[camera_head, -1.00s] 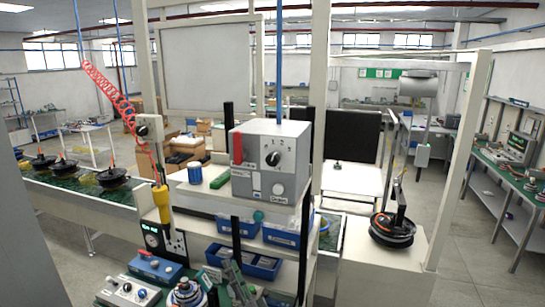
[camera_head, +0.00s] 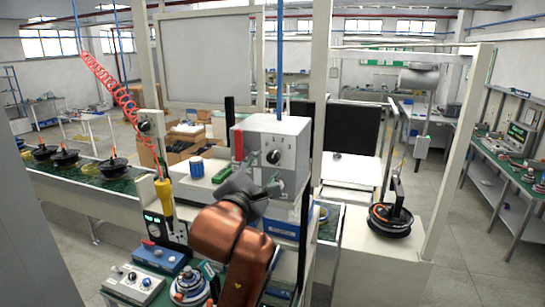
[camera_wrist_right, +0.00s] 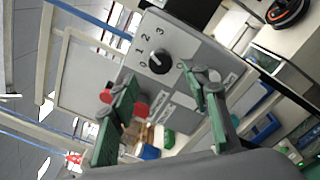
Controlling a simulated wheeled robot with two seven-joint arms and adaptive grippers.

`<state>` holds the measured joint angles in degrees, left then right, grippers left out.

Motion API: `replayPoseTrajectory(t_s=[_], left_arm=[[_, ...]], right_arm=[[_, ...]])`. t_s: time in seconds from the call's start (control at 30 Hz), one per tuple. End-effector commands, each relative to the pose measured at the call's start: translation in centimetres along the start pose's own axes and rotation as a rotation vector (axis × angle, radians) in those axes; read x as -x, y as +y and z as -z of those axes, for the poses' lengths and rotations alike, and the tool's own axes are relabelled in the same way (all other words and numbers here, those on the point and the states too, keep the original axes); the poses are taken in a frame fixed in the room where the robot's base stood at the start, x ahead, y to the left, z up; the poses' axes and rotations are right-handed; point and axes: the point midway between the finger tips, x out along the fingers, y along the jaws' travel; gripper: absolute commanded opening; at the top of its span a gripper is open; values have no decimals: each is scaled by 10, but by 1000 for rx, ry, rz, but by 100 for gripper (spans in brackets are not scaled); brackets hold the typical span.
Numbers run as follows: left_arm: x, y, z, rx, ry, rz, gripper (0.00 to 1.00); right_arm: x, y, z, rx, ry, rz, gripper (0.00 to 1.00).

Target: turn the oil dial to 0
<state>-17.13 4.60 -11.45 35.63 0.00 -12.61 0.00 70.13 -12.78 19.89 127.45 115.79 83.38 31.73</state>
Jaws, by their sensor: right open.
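The oil dial is a round black knob (camera_head: 272,144) on the front of a grey control box (camera_head: 300,132). In the right wrist view the knob (camera_wrist_right: 159,60) is in plain sight, with numbers printed around it. Its exact setting is too small to read. My right gripper (camera_head: 263,172) is in front of the box face, just below the dial in the head view. In the wrist view its green-padded fingers (camera_wrist_right: 160,84) are spread apart, with nothing between them and the knob beyond their tips. My left gripper is not in view.
The box has a red handle (camera_head: 239,146) on its left. A blue-and-white can (camera_head: 196,167) stands left of the box on the shelf. A yellow tool (camera_head: 164,192) hangs from a red coiled hose (camera_head: 108,86). A dark post stands by the box's right side.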

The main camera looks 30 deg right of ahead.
Motion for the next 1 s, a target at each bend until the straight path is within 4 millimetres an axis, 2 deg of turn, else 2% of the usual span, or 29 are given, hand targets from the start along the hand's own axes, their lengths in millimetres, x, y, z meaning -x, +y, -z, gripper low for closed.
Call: replayPoseTrajectory(t_s=[0.3,0.43,0.6,0.83,1.0], left_arm=[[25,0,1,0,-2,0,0],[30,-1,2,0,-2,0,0],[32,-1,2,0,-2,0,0],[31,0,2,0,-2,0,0],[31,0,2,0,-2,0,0]], right_arm=[[-50,1,-3,4,-5,4,43],[-64,0,-2,5,-5,3,43],[-71,0,-1,3,-4,1,43],[-71,-1,-1,3,-4,1,42],[-71,-1,-1,3,-5,1,31]])
